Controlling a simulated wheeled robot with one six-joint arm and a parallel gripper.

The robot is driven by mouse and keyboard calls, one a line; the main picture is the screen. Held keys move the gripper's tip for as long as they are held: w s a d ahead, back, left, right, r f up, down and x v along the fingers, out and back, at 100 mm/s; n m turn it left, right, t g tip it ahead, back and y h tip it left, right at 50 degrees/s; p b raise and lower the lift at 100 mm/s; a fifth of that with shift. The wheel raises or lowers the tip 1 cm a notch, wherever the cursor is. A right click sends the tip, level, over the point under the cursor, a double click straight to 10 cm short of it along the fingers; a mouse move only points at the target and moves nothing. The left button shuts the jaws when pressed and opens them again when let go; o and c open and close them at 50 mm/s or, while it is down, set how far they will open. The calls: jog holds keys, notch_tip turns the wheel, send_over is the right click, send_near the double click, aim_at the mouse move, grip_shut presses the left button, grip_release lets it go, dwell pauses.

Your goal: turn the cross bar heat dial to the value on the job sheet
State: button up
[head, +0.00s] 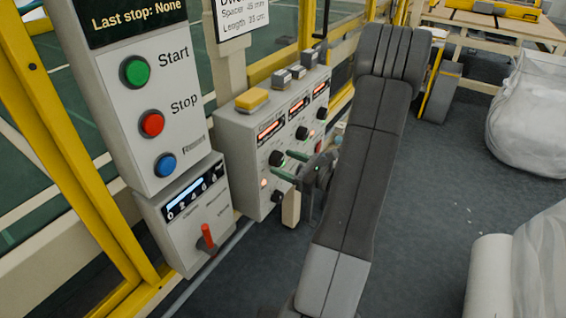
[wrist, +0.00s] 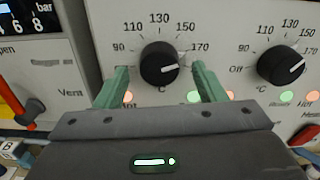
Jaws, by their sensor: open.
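In the wrist view a black heat dial (wrist: 158,64), marked 90 to 170 °C, sits between my fingertips. Its white mark points right, around or just past 170. The job sheet (head: 243,22) is cut off at the top; only spacer and length lines show.
The control box (head: 240,135) has several red displays and lamps. Left of it stand a Start/Stop panel (head: 125,60) and a smaller box with a red lever (head: 207,238). Yellow frame posts (head: 60,150) are at left.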

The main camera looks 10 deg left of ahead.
jog(key=v, duration=1.2)
jog(key=shift+b, duration=0.3)
jog(key=p+x, duration=0.1)
jog(key=x, duration=1.2)
jog(key=shift+w+a, duration=0.15)
jog(key=shift+a, duration=0.2)
